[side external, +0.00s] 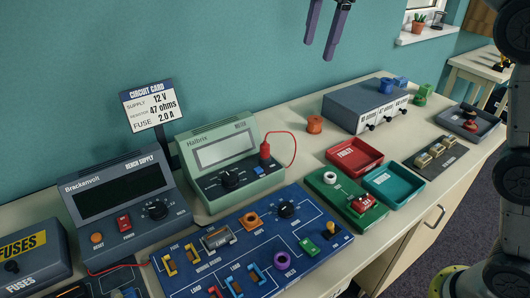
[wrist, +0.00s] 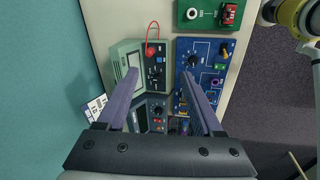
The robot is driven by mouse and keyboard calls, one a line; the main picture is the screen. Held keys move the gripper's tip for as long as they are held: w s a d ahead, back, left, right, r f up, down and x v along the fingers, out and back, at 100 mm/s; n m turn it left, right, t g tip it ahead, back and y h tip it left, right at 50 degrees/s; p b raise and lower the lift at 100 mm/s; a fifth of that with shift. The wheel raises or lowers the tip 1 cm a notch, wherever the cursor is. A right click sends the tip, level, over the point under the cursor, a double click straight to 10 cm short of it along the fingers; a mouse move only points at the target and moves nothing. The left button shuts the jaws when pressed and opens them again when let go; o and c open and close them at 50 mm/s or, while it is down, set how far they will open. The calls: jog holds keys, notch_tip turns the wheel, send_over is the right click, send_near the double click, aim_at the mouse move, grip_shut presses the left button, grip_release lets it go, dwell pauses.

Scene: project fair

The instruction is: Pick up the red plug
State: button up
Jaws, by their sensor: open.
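The red plug (side external: 265,149) stands upright in the face of the green Halbrix meter (side external: 219,142), with a red lead looping from it to the meter's right side. In the wrist view the red plug (wrist: 150,49) shows ahead of the fingers, near the top of the meter (wrist: 128,62). My gripper (side external: 318,50) is open and empty, high above the bench at the top of the side view. Its purple fingers (wrist: 159,78) are spread in the wrist view, with the plug well beyond their tips and not touching them.
A blue circuit board (side external: 215,270) with several parts lies in front of the meter. The Brackenvolt bench supply (side external: 115,190) and a circuit card sign (side external: 149,106) stand left. Red (side external: 353,155) and teal (side external: 393,183) trays and a grey-blue box (side external: 365,103) are right. Air around my gripper is clear.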

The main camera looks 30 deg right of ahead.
jog(key=w+a+f+n+g, duration=0.1)
jog(key=w+a+f, duration=0.3)
jog(key=w+f, duration=0.4)
jog(key=g, duration=0.1)
send_over(265, 142)
notch_tip(265, 142, down, 7)
notch_tip(265, 142, down, 7)
jog(key=shift+d+f, duration=0.1)
jog(key=shift+d, duration=0.05)
jog(key=shift+f, duration=2.7)
grip_shut()
